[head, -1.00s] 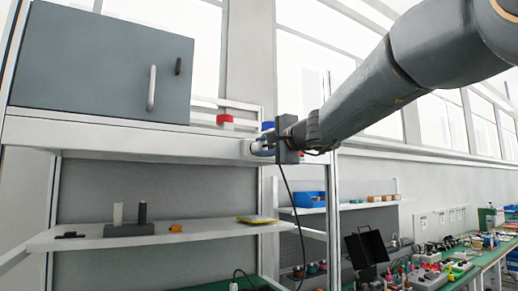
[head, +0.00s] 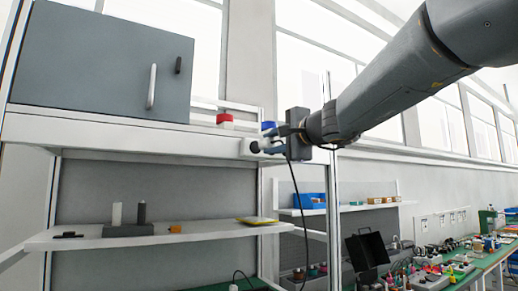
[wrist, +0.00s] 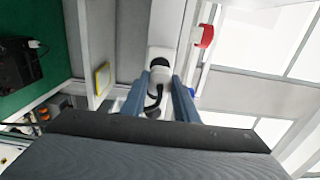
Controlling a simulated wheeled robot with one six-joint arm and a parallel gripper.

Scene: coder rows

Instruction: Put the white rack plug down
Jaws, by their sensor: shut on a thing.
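My gripper (head: 270,141) is at the right end of the upper shelf's front edge. In the wrist view its two blue fingers (wrist: 161,88) are shut on the white rack plug (wrist: 159,77), which shows as a small pale body between them with a black cable. The cable (head: 293,185) hangs below my gripper in the head view. A white box with a dark round opening (head: 250,147) is on the shelf edge just ahead of the fingers. It also shows in the wrist view (wrist: 161,53). The plug is mostly hidden by the fingers in the head view.
A red-and-white item (head: 225,120) and a blue one (head: 268,127) are on the upper shelf (head: 120,130). A grey cabinet (head: 90,60) stands left. The lower shelf (head: 210,233) holds a dark block, an orange piece and a yellow item, with bare room between.

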